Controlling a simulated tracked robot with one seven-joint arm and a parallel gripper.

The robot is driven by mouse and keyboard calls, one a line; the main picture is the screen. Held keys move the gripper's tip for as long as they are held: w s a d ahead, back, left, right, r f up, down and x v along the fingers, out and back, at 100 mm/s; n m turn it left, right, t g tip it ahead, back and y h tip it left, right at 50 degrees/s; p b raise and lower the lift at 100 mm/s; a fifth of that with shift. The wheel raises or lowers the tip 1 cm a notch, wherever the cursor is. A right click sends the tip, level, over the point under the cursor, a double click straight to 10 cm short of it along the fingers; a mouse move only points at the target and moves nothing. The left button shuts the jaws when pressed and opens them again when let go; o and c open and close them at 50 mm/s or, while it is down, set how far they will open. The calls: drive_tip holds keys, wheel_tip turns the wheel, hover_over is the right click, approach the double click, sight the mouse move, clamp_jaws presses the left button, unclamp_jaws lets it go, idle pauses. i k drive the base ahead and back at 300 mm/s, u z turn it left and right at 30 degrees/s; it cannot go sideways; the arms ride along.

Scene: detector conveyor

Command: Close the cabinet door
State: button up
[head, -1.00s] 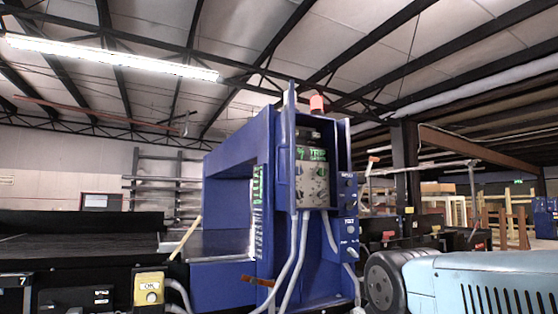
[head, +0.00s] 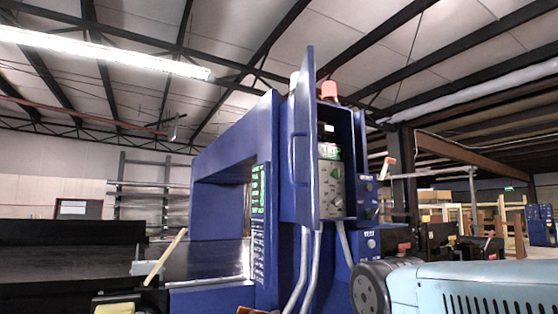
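The cabinet door (head: 303,150) is a tall dark blue panel with a handle on its outer face. It stands open at the left of the blue cabinet (head: 360,150), seen at a steep angle. To the right of its edge, part of the grey control panel (head: 330,185) inside shows, with a green-lit display and knobs. The rest of the panel is hidden behind the door. My gripper is not in view. My light blue arm with a grey round joint shows at the lower right, in front of the cabinet's base.
The large blue detector frame (head: 235,125) arches over the conveyor (head: 75,265) at the left. A red lamp (head: 329,90) tops the cabinet. Grey hoses (head: 302,268) hang below the door. A pale stick (head: 166,257) leans by the conveyor.

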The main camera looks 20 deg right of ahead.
sight(306, 184)
drive_tip(key=u, duration=0.25)
drive_tip(key=i, duration=0.15)
drive_tip(key=z, duration=0.65)
drive_tip(key=k, duration=1.6)
drive_tip(key=u, duration=0.3)
drive_tip(key=i, duration=1)
drive_tip(key=z, duration=0.05)
